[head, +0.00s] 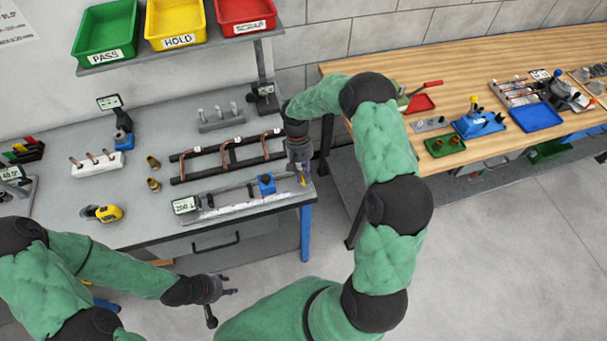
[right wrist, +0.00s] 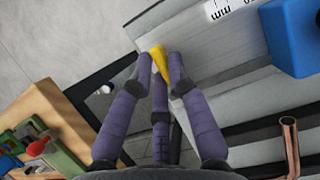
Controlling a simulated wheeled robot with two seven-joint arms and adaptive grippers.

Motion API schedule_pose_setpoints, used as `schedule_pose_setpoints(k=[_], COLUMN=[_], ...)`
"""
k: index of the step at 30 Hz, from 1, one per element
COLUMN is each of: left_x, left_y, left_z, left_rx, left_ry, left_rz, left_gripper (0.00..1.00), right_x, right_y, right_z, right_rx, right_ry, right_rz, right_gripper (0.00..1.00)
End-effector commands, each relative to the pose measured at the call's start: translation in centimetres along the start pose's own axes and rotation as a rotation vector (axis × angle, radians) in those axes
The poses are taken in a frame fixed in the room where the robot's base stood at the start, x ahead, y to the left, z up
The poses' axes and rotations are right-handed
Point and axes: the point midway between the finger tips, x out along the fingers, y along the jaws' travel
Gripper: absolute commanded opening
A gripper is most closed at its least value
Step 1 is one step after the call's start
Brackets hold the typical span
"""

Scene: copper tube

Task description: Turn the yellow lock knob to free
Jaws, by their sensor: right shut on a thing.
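The yellow lock knob (head: 303,181) is at the right end of the long grey measuring rail (head: 235,204) on the bench. It also shows in the right wrist view (right wrist: 158,61), between my fingertips and partly hidden by them. My right gripper (head: 302,174) reaches down over that end of the rail; in the wrist view (right wrist: 160,72) it is shut on the knob. A blue block (head: 266,183) sits on the rail left of the knob and shows at the upper right of the wrist view (right wrist: 293,38). My left gripper (head: 229,289) is open and empty in front of the bench.
A black rack (head: 190,178) with copper tubes stands behind the rail. A digital display (head: 185,204) is at the rail's left end. A yellow tape measure (head: 108,213) and brass fittings (head: 153,184) lie further left. A wooden bench (head: 455,70) with trays stands at the right.

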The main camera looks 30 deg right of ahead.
Motion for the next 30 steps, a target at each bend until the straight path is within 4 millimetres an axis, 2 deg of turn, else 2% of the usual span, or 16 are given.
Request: schedule_pose_setpoints(k=[2,3,5,6,15,19,23,30], left_x=[0.0,0.0,0.0,0.0,0.0,0.0,0.0,0.0], left_y=[0.0,0.0,0.0,0.0,0.0,0.0,0.0,0.0], left_z=[0.0,0.0,0.0,0.0,0.0,0.0,0.0,0.0], left_rx=[0.0,0.0,0.0,0.0,0.0,0.0,0.0,0.0], left_ry=[0.0,0.0,0.0,0.0,0.0,0.0,0.0,0.0], left_rz=[0.0,0.0,0.0,0.0,0.0,0.0,0.0,0.0], left_gripper=[0.4,0.4,0.4,0.4,0.4,0.4,0.4,0.4], right_x=[-0.1,-0.1,-0.1,-0.1,-0.1,-0.9,-2.9,-7.7], right_y=[0.0,0.0,0.0,0.0,0.0,0.0,0.0,-0.1], right_z=[-0.1,-0.1,-0.1,-0.1,0.0,-0.1,-0.1,-0.1], right_rx=[-0.001,-0.001,0.0,0.0,0.001,0.001,0.001,0.0], right_ry=[0.002,0.002,0.002,0.002,0.001,0.004,0.007,0.005], right_rz=[0.0,0.0,0.0,0.0,0.0,0.0,-0.001,-0.001], right_gripper=[0.0,0.23,0.4,0.41,0.41,0.41,0.41,0.41])
